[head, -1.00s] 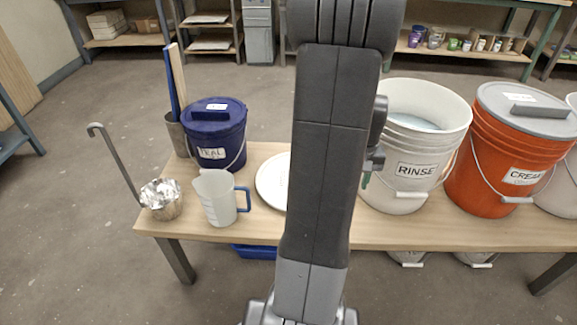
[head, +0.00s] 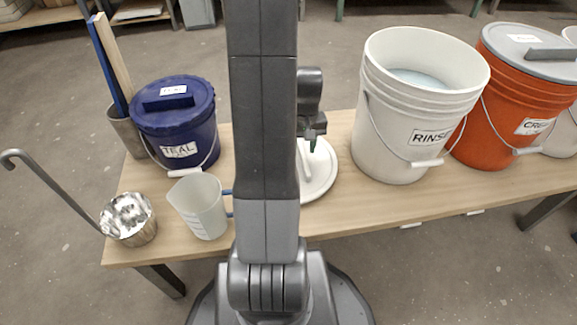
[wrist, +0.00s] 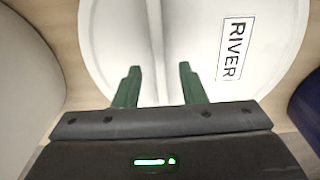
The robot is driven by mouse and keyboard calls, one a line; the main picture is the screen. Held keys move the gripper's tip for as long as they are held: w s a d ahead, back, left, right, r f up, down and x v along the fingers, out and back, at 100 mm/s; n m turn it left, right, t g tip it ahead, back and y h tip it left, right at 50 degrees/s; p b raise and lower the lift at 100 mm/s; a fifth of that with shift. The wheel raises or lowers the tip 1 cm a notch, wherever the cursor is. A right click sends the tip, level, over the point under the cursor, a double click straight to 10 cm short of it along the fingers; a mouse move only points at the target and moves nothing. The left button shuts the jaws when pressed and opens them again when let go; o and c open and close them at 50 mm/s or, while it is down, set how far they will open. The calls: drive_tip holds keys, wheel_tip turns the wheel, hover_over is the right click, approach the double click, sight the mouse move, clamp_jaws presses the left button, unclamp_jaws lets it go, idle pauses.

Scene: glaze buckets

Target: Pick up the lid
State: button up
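A round white lid (head: 322,183) lies on the table between the white jug and the RINSE bucket. It is partly hidden behind my arm in the head view. It has a raised bar handle (head: 304,163) across it. In the wrist view the lid (wrist: 195,55) fills the middle, with a RIVER label and its handle (wrist: 154,45) running away from me. My gripper (wrist: 158,82) is open and empty over the lid, its green fingertips on either side of the handle's line. Contact cannot be told. My gripper (head: 312,142) also shows in the head view.
The RINSE bucket (head: 395,130) stands right of the lid, with an orange CREAM bucket (head: 505,115) beyond. A dark blue TEAL bucket (head: 175,135), white jug (head: 203,212), metal ladle (head: 130,220) and a cup holding sticks (head: 124,130) are left. The front table edge is close.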

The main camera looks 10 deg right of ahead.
drive_tip(key=shift+f, duration=1.15)
drive_tip(key=shift+f+b, duration=0.25)
drive_tip(key=shift+b, duration=0.05)
clamp_jaws()
